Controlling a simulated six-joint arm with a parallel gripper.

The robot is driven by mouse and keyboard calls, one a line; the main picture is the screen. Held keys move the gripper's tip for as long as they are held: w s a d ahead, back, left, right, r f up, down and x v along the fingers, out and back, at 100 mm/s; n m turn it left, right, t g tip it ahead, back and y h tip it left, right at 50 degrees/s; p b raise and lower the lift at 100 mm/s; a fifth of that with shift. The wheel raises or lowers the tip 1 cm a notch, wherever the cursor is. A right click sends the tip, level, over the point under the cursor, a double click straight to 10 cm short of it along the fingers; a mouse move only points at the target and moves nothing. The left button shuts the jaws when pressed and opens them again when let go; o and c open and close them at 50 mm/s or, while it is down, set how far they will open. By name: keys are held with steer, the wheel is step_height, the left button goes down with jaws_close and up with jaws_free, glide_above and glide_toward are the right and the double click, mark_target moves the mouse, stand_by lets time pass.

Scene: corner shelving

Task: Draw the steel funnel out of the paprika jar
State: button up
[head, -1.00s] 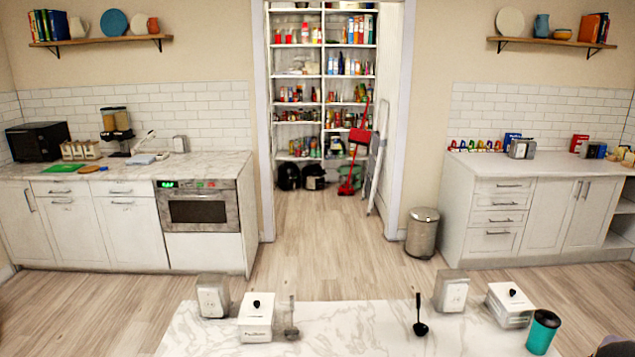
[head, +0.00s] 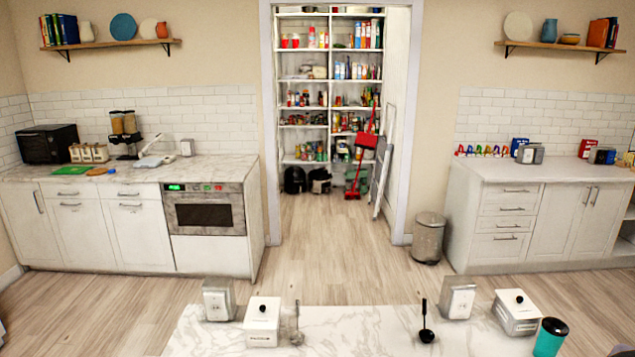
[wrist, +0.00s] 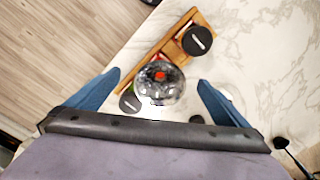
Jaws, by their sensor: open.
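In the wrist view, a round, shiny steel funnel (wrist: 171,95) is seen from above, with a red-orange spot at its centre. The paprika jar under it is mostly hidden by the funnel, so I cannot tell how deep the funnel sits. My gripper (wrist: 159,79) is open, its two blue fingers spread to the left and right of the funnel. No contact shows between the fingers and the funnel. My gripper and the funnel cannot be made out in the head view.
A wooden rack (wrist: 150,58) with a black-lidded jar (wrist: 197,40) lies just beyond the funnel. Another dark lid (wrist: 130,103) is close at its left. The marble top (wrist: 265,60) is clear to the right. A black ladle (head: 426,334) stands on the marble table in the head view.

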steer(key=shift+c, duration=0.6)
steer(key=c, duration=1.9)
steer(key=shift+r, duration=0.15)
steer(key=shift+r+p, duration=2.5)
steer(key=shift+r, duration=0.35)
